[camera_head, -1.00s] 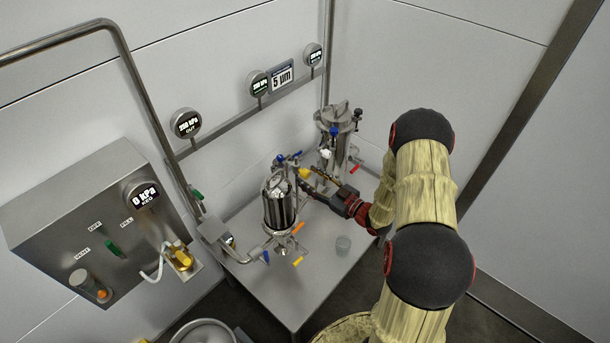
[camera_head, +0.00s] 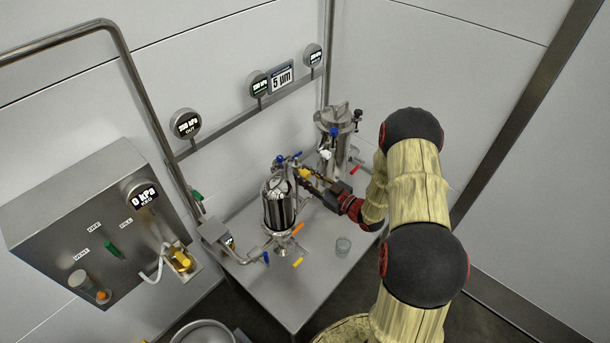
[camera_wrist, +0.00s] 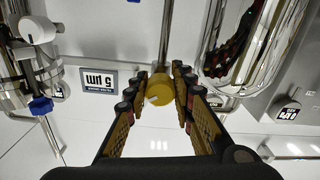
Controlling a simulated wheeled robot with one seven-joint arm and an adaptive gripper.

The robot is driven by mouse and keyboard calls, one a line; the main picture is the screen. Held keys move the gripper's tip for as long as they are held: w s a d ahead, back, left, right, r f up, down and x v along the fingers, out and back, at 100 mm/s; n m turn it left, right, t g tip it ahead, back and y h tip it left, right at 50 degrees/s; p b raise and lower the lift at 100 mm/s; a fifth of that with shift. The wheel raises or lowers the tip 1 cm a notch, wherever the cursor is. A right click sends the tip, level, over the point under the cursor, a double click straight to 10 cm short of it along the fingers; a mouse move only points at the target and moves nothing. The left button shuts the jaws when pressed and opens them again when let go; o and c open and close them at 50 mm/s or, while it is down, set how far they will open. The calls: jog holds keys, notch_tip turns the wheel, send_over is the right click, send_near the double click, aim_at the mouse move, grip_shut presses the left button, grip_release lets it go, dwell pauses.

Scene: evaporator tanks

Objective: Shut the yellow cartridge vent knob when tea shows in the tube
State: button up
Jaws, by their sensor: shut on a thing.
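In the wrist view the round yellow knob (camera_wrist: 160,90) lies between my fingertips, below a thin metal pipe as pictured. A pale mark shows on its face. My gripper (camera_head: 309,180) is shut on the knob, and its fingers (camera_wrist: 160,88) flank it on both sides. The fingers partly hide the knob in the head view. I cannot make out tea in any tube.
A second steel housing (camera_head: 340,135) with blue and red handles stands just behind my gripper. A control box (camera_head: 95,220) is on the left wall. Gauges and a "5 µm" sign (camera_head: 281,78) line the back.

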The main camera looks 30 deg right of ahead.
grip_shut()
jog(key=shift+n+b, duration=0.3)
jog(key=shift+b, duration=0.05)
jog(key=n+b, duration=0.5)
jog(key=b, duration=0.1)
jog(key=shift+f, duration=0.15)
jog(key=n+b, duration=0.5)
jog(key=shift+d, duration=0.1)
jog(key=shift+r+n+b, duration=0.2)
jog(key=shift+n+b, duration=0.15)
jog(key=shift+n, duration=0.05)
jog(key=o, duration=0.7)
grip_release()
jog(key=shift+c, duration=0.2)
